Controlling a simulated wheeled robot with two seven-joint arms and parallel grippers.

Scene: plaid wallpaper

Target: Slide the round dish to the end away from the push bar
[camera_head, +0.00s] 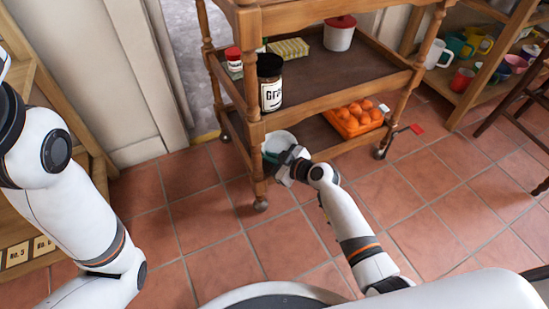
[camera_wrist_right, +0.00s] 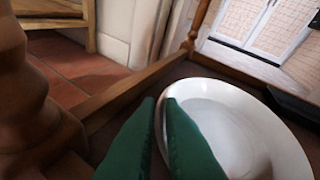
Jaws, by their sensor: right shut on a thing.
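The round dish (camera_head: 276,146) is white and stands on the lower shelf of the wooden trolley (camera_head: 254,72), at the shelf's left end in the head view. My right gripper (camera_head: 287,162) is at the dish's near side. In the right wrist view its two green fingers (camera_wrist_right: 160,104) are close together at the rim of the dish (camera_wrist_right: 238,120), shut on it. The fingers hide part of the rim. My left arm shows at the left of the head view, but its gripper is out of view. I cannot make out the push bar clearly.
An orange crate (camera_head: 352,121) of round orange things stands farther right on the lower shelf. A labelled jar (camera_head: 270,84) and a red-lidded pot (camera_head: 339,36) stand on the shelf above. A turned trolley post (camera_head: 256,150) is close left of my gripper. The tiled floor in front is clear.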

